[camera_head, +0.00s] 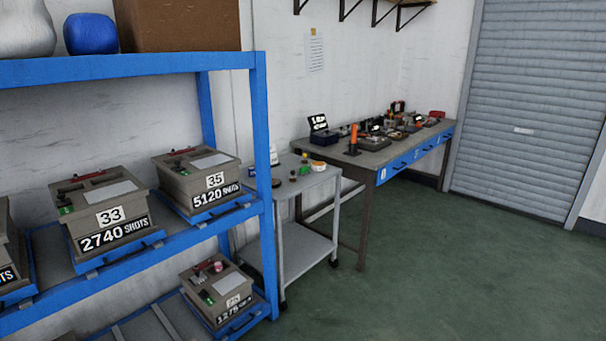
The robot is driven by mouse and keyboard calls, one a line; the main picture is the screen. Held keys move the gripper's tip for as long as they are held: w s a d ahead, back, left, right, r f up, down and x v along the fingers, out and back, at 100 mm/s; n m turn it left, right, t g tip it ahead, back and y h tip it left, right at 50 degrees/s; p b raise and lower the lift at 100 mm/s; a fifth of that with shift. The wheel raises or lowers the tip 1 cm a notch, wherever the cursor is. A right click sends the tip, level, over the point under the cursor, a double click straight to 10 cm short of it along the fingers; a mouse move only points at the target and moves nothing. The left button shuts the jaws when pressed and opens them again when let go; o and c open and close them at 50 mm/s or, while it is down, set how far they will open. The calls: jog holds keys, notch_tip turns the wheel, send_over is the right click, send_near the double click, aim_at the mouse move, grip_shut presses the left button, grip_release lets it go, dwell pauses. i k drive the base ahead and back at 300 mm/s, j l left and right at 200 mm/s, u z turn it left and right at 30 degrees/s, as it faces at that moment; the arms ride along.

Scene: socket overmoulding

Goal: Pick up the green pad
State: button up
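No thing shows clearly as a green pad from this distance. A small green item (304,170) sits on top of the grey cart (322,180), among small yellow, white and dark items, too small to make out. Other small green pieces lie on the grey boxes on the blue rack: one on box 33 (65,209), one on box 35 (178,168) and one on the lower box (206,298). I cannot tell which of these is the pad. My gripper is not in view.
The blue rack (262,150) fills the left side. Behind the cart, a workbench (372,160) with blue drawers holds many small tools and parts along the wall. A grey roller shutter (530,110) is at the right. The green floor (450,260) in front is clear.

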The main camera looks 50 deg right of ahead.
aim_at(304, 169)
jog(key=i+l+z, duration=0.15)
jog(key=i+l, duration=0.5)
jog(key=l, duration=0.15)
jog(key=i+l+z, duration=0.15)
jog(key=i+l, duration=0.5)
jog(key=i+l+z, duration=0.15)
jog(key=i+l, duration=0.6)
jog(key=i+l+z, duration=0.15)
jog(key=i+l, duration=0.45)
jog(key=i, duration=0.1)
